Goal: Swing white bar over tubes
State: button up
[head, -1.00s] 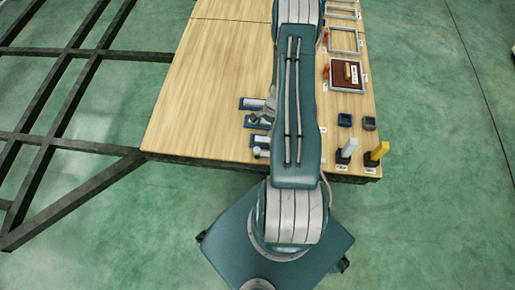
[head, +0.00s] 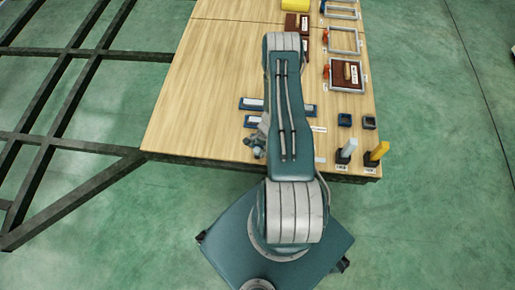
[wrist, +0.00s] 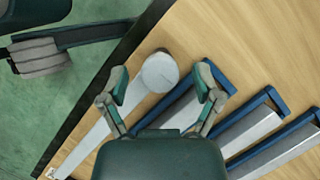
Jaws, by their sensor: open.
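My gripper (wrist: 160,88) is open in the wrist view, its two fingers apart over the table. A pale grey-white bar (wrist: 85,146) runs up from the lower left of that view, passing behind the left finger. A round grey-white end (wrist: 160,71) lies between the fingertips; I cannot tell whether they touch it. To its right, several grey tubes (wrist: 246,131) lie in blue holders (wrist: 266,98), partly hidden by my gripper. In the head view, my gripper (head: 256,146) is at the table's near edge, beside a blue holder (head: 250,121). The bar is hard to make out there.
The wooden table (head: 195,100) holds frames (head: 343,40), a brown board (head: 346,75), small dark cups (head: 344,120), and grey (head: 348,147) and yellow (head: 380,150) upright pieces on the right. A dark metal chassis (head: 75,50) stands left. The table's left part is clear.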

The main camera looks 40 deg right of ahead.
grip_shut()
jog(key=shift+n, duration=0.3)
jog(key=n+g, duration=0.1)
jog(key=n, duration=0.3)
jog(key=shift+w+g, duration=0.15)
jog(key=shift+g, duration=0.25)
jog(key=n, duration=0.2)
jog(key=n+g+h, duration=0.1)
jog(key=n, duration=0.2)
jog(key=shift+g, duration=0.3)
jog(key=n+h, duration=0.1)
jog(key=n, duration=0.1)
jog(key=n+g, duration=0.1)
jog(key=n, duration=0.1)
jog(key=shift+a+h, duration=0.1)
jog(key=shift+h, duration=0.3)
jog(key=shift+n+h, duration=0.7)
jog(key=shift+n, duration=1.5)
